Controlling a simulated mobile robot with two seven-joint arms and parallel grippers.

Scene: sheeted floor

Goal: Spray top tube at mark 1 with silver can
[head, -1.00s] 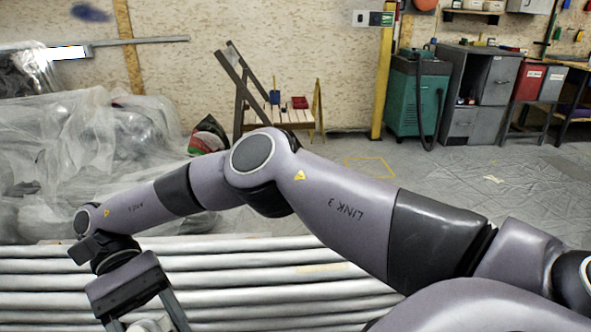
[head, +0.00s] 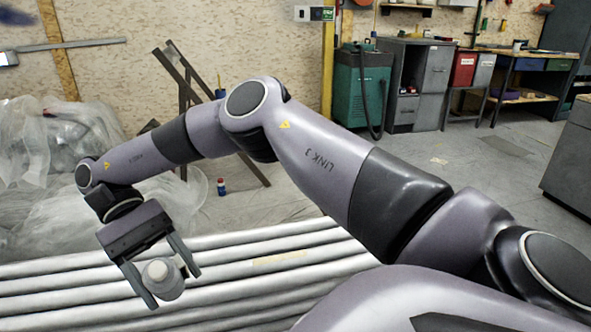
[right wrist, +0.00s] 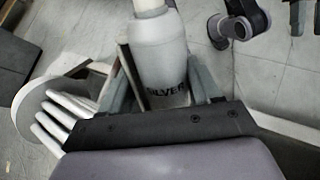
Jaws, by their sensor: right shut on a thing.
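My right gripper (head: 172,288) is shut on a pale grey spray can (head: 163,280), which sits between its two fingers. In the head view I see the can's round top, over or in front of the left part of the tubes. In the right wrist view the can (right wrist: 167,85) shows the dark word SILVER. Several long silver-grey tubes (head: 335,268) lie side by side across the bottom of the head view. A faint yellowish strip (head: 280,258) is on one tube; I cannot read any number on it. Tube ends (right wrist: 62,112) show in the right wrist view. My left gripper is not in view.
Clear plastic sheeting (head: 65,145) covers things at the left. A green cabinet (head: 360,90) and grey cabinets (head: 420,80) line the back wall. The floor (head: 480,180) at right is mostly clear.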

